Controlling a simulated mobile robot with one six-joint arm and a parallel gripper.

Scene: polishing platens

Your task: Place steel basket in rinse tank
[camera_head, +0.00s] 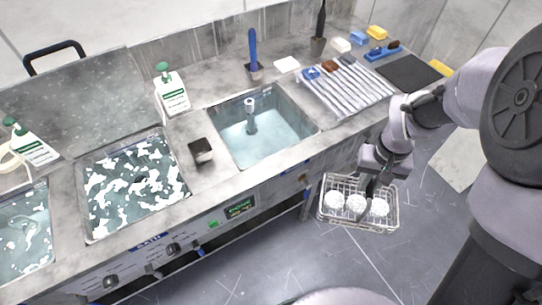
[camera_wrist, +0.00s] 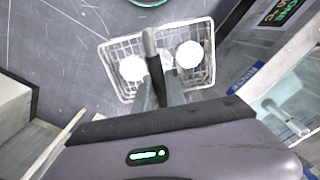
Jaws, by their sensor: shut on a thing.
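The steel basket (camera_head: 358,222) is a wire basket with three round white pieces in it. It hangs over the floor in front of the counter, to the right of and below the tanks. My gripper (camera_head: 371,186) is shut on the basket's handle and holds it about level.
A foam-covered basin (camera_head: 135,190) and another foamy basin (camera_head: 22,232) lie further left. A dark block (camera_head: 201,150) sits between the basins. A ribbed drainboard (camera_head: 345,90) lies right of the clear basin. Soap bottles (camera_head: 171,92) stand behind. The counter's front edge separates basket and basin.

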